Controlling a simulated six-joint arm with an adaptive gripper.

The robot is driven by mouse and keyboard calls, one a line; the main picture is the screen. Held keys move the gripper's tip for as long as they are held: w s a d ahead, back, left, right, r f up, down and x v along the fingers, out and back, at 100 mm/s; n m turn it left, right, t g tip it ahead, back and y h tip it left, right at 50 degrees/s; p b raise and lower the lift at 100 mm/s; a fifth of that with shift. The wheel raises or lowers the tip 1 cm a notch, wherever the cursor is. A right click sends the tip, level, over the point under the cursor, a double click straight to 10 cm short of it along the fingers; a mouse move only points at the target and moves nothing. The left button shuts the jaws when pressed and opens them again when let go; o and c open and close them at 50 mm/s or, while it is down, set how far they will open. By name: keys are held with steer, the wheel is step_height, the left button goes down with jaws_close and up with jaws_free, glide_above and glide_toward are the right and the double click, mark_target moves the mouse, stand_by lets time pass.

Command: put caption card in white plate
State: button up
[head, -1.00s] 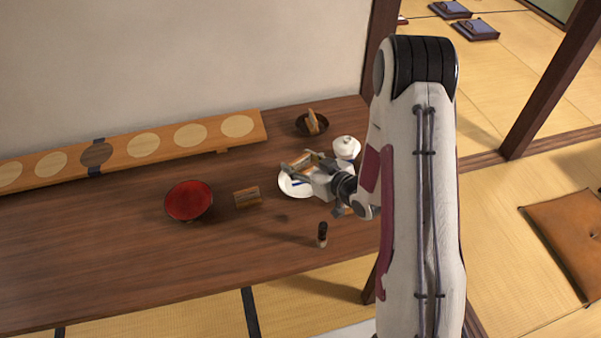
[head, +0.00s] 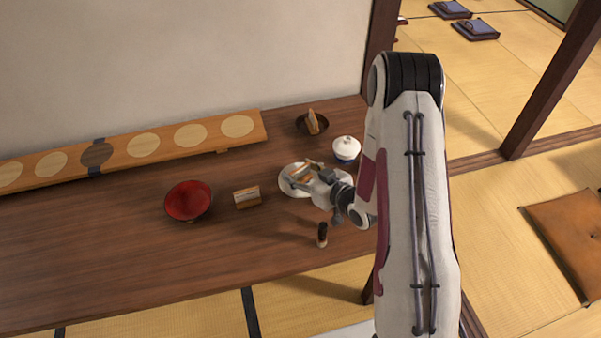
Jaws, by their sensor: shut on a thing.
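The white plate (head: 286,187) lies on the dark wooden table, at the right of the middle in the head view. My gripper (head: 303,174) is over the plate, coming from the right. It is shut on a small orange-brown and pale piece (head: 296,171), which looks like the caption card. The fingers and wrist hide part of it and the plate's right side. I cannot tell whether the card touches the plate.
A red bowl (head: 188,200) and a similar striped block (head: 247,197) stand to the left. A lidded white pot (head: 346,149) and a dark bowl (head: 322,127) holding another striped piece are behind. A small dark bottle (head: 322,235) stands in front.

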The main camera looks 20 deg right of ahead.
steer(key=shift+f, duration=0.35)
steer(key=shift+f, duration=0.1)
steer(key=o, duration=1)
steer(key=shift+c, duration=0.2)
steer(key=v, duration=1.2)
stand_by(0.3)
